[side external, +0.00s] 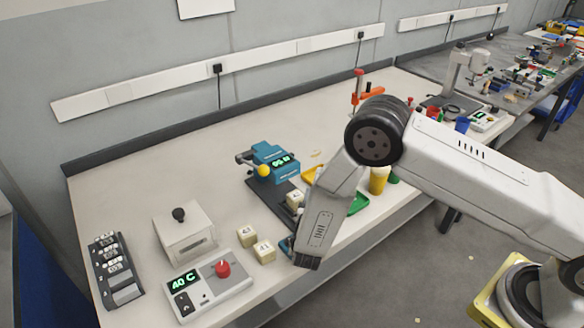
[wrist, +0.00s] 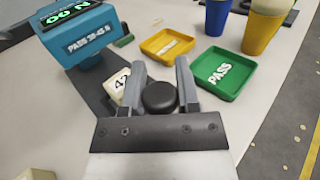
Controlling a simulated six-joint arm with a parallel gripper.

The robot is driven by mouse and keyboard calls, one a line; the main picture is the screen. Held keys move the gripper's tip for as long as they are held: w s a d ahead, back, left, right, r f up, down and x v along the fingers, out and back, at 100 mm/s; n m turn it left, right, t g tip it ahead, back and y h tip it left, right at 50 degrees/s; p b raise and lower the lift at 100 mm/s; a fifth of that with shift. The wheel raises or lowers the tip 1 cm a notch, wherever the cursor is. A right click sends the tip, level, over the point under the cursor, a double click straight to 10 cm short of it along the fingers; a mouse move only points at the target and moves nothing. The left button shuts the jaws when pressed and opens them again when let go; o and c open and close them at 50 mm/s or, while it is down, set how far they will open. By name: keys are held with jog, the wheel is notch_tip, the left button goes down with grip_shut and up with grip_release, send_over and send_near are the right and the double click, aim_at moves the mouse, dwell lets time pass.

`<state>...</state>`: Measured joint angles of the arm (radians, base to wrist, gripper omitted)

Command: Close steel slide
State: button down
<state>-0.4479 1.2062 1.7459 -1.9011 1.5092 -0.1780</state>
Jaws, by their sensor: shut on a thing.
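My gripper (wrist: 160,64) has its two grey fingers on either side of a round black knob (wrist: 160,97) in the wrist view and is shut on it. What the knob is fixed to is hidden under my gripper, so I cannot make out the steel slide itself. In the side view my gripper (side external: 288,244) is low at the front edge of the table, partly hidden by my wrist. A cream cube (wrist: 121,87) marked 42 lies just left of my left finger, near the dark base of a blue tester (wrist: 77,38).
A green PASS tray (wrist: 222,77) and a yellow tray (wrist: 167,45) lie beyond my gripper, with cups behind. In the side view, a white box (side external: 185,235), a control unit (side external: 208,287) and two cubes (side external: 256,243) stand to the left.

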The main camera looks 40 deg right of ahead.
jog(key=shift+w, duration=1.5)
jog(key=shift+c, duration=1.8)
grip_release()
jog(key=shift+s+a, duration=0.1)
jog(key=shift+v, duration=3.8)
